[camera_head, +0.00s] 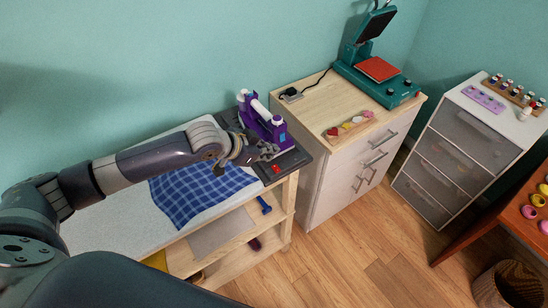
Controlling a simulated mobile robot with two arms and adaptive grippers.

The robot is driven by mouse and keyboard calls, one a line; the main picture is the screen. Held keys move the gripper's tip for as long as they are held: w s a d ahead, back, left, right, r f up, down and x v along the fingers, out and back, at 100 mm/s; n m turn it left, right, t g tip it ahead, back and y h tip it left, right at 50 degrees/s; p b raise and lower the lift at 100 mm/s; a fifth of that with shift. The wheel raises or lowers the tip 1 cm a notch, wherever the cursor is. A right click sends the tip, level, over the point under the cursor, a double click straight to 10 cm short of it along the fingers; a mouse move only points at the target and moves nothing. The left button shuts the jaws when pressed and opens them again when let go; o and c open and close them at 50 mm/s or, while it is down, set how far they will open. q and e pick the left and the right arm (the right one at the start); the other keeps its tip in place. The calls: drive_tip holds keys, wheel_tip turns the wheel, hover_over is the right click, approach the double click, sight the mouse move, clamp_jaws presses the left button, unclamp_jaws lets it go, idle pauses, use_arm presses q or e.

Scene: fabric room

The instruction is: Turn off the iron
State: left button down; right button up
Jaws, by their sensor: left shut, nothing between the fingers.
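The iron (262,122) is purple and white. It stands on a dark base (293,160) at the right end of the ironing table. A small red part (277,168) shows on the base in front of the iron. My left arm reaches in from the left across the table. My left gripper (268,152) is shut and empty, in front of the iron's lower part and close to the red part. I cannot tell whether it touches either. The gripper hides part of the iron and base. My right gripper is not in view.
A blue checked cloth (190,195) lies on the white table top (112,225). A wooden drawer cabinet (310,112) with a green heat press (372,80) stands to the right. A grey drawer unit (455,150) is farther right. Open wooden floor (350,255) lies in front.

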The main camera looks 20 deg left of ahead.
sight(274, 169)
use_arm(q)
drive_tip(key=x, duration=0.3)
drive_tip(key=shift+w+d+p, duration=0.1)
drive_tip(key=shift+p, duration=0.2)
wheel_tip(274, 169, down, 3)
drive_tip(key=shift+w+f+p, duration=0.15)
drive_tip(key=shift+w+p, duration=0.05)
drive_tip(key=shift+p, duration=0.25)
drive_tip(key=shift+f, duration=0.5)
drive_tip(key=shift+w+a+f, duration=0.2)
drive_tip(key=shift+a+f, duration=0.35)
drive_tip(key=shift+a, duration=0.1)
